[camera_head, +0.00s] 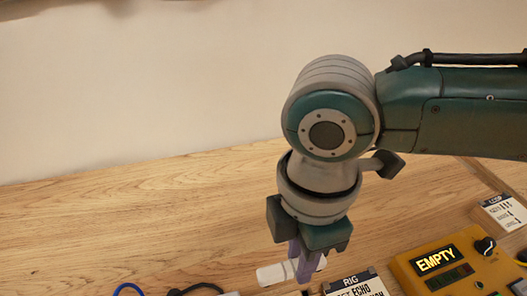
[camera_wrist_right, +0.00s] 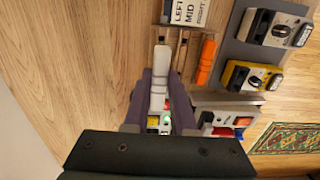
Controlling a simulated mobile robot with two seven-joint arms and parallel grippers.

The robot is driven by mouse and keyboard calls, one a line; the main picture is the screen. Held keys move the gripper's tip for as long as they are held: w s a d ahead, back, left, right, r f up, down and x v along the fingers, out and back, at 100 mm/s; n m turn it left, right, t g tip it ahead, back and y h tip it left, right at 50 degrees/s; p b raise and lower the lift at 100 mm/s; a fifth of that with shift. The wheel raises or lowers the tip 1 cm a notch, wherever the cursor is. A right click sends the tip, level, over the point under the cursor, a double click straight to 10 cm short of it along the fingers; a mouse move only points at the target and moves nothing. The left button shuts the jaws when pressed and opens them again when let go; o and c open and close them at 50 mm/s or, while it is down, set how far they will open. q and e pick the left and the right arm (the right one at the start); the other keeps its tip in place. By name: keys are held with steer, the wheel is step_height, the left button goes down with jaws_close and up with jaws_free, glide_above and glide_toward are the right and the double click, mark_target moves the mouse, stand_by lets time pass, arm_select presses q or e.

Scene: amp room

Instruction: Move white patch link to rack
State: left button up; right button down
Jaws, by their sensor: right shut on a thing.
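My right gripper (camera_head: 305,272) points down over the wooden table, its purple fingers shut on the white patch link (camera_head: 274,275). In the right wrist view the white link (camera_wrist_right: 160,82) lies between the two fingers of the gripper (camera_wrist_right: 160,92). In that view a small wooden rack (camera_wrist_right: 184,54) shows just beyond and right of the link. An orange link (camera_wrist_right: 207,62) lies along the rack's right side. I cannot tell whether the white link touches the rack. My left gripper is not in view.
A card reading LEFT, MID, RIGHT (camera_wrist_right: 190,12) stands behind the rack. A yellow box with an EMPTY display (camera_head: 437,260), a RIG card (camera_head: 357,285) and a LOOP card (camera_head: 500,212) sit to the right. A blue cable (camera_head: 128,288) lies at lower left. The table's left is clear.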

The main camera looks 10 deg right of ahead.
steer(key=shift+a+f+b, duration=0.2)
steer(key=shift+f+b, duration=0.55)
steer(key=shift+b, duration=0.05)
step_height(320, 180, down, 4)
steer(key=b, duration=0.4)
steer(key=shift+s+r, duration=0.1)
steer(key=shift+f+b, duration=0.55)
steer(key=shift+f, duration=0.3)
steer(key=shift+r, duration=0.1)
steer(key=shift+p, duration=0.5)
steer(key=shift+f, duration=0.2)
steer(key=shift+d+f, duration=0.1)
steer(key=shift+f, duration=0.35)
steer(key=shift+f+b, duration=0.3)
steer(key=shift+f, duration=0.05)
